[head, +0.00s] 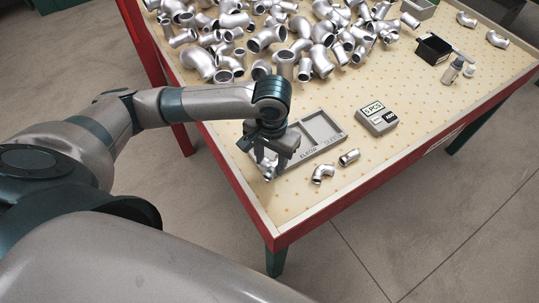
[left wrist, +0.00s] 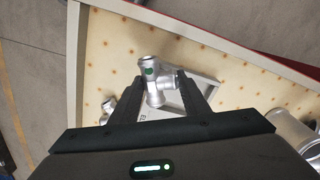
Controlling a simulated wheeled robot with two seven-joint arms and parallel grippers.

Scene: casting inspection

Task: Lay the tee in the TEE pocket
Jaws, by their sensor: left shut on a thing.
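The silver tee (head: 268,171) is between the fingers of my left gripper (head: 272,156), near the table's front left corner. In the left wrist view the tee (left wrist: 154,72) shows between both dark fingers (left wrist: 156,95), with a small green mark on it. My left gripper is shut on it. The grey pocket tray (head: 341,139) lies on the table to the right of and behind the gripper. Its ELBOW and SLEEVE labels show; the gripper hides its left end, and I cannot read a TEE label. My right gripper is not in view.
A silver elbow (head: 322,173) and a short sleeve (head: 349,157) lie in front of the tray. A box marked 5 PCS (head: 375,115) stands to its right. Many loose castings (head: 266,38) cover the back.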

